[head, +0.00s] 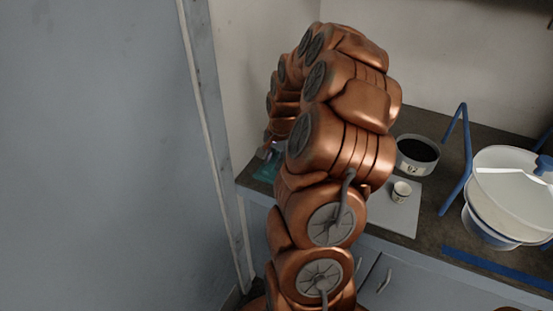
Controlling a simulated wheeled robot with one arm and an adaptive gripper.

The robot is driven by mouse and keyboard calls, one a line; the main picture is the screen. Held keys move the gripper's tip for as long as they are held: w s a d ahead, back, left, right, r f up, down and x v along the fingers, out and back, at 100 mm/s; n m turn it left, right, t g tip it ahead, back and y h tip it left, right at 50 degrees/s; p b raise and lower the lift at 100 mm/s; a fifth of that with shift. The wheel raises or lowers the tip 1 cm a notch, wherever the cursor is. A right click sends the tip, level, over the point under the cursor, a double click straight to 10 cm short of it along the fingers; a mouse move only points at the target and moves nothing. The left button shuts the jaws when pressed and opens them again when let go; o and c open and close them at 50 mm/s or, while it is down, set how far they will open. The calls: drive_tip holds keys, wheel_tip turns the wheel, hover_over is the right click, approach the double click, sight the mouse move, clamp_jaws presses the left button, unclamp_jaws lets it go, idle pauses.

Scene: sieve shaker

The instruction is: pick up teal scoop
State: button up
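A small patch of teal (266,172), likely the teal scoop, shows at the left end of the counter, just left of my copper arm. Most of it is hidden behind the arm, so its shape and handle do not show. My gripper (264,152) shows only as a small grey piece at the far end of the arm, right above the teal patch. Its fingers are hidden, and I cannot tell whether it touches the scoop or is open or shut.
On the counter (433,120) stand a dark-filled sieve pan (417,155) and a small cup (401,191) on a grey mat (403,217). A blue frame (467,150) and a large white bowl-like vessel (505,220) stand at right. A grey wall panel (100,150) fills the left.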

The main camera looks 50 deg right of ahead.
sight(272, 160)
clamp_jaws()
drive_tip(key=shift+r+b, duration=0.6)
drive_tip(key=shift+r, duration=0.95)
drive_tip(key=shift+s+a+r, duration=0.1)
drive_tip(key=shift+r, duration=0.1)
drive_tip(key=s+a+r+b, duration=0.1)
drive_tip(key=s+a+b, duration=0.2)
drive_tip(key=s+a, duration=0.7)
drive_tip(key=shift+s+a+r, duration=0.25)
drive_tip(key=shift+s+a, duration=0.05)
drive_tip(key=shift+s, duration=0.5)
